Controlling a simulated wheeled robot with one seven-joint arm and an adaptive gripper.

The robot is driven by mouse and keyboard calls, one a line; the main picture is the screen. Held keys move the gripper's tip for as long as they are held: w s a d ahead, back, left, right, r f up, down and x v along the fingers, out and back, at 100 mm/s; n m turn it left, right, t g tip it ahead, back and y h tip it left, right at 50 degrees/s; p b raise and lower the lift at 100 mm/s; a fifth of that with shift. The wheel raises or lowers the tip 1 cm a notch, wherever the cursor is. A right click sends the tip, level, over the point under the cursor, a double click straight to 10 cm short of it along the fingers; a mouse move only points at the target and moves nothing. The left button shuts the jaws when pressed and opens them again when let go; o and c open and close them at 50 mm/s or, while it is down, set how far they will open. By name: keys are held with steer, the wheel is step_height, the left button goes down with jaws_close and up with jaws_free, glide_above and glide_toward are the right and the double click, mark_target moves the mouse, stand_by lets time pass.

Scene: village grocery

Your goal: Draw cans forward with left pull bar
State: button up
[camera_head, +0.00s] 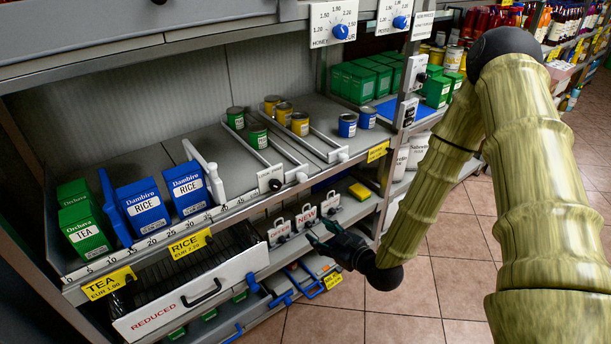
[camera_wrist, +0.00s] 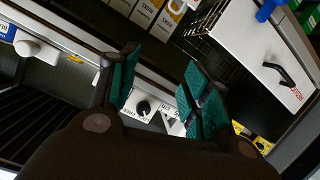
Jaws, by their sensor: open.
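Two green cans stand at the left pull bar, a back one (camera_head: 236,118) and a front one (camera_head: 257,137). The left pull bar (camera_head: 282,152) is a thin metal frame on the shelf, its front end near a white label plate and dark knob at the shelf edge. Several yellow cans (camera_head: 300,124) stand in the right pull bar (camera_head: 325,140), which has a pale knob at its front. My gripper (camera_head: 338,243) is open and empty, low in front of the lower shelf and well below the bars. Its parted fingers also show in the wrist view (camera_wrist: 160,92).
Two blue cans (camera_head: 347,125) stand right of the bars. Blue rice boxes (camera_head: 143,207) and green tea boxes (camera_head: 84,229) fill the left. Tiled floor (camera_head: 400,300) is clear at right.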

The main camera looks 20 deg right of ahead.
mark_target(304, 179)
steer(key=w+d+r+n+t+y, duration=0.1)
steer(key=w+d+r+n+t, duration=0.2)
steer(key=r, duration=0.6)
steer(key=shift+m, duration=0.6)
steer(key=p+x, duration=0.1)
steer(key=x, duration=1)
steer(key=shift+w+a+r+p, duration=0.15)
steer(key=shift+w+r+p, duration=0.1)
steer(key=shift+p, duration=0.1)
steer(key=shift+c, duration=0.5)
jaws_close()
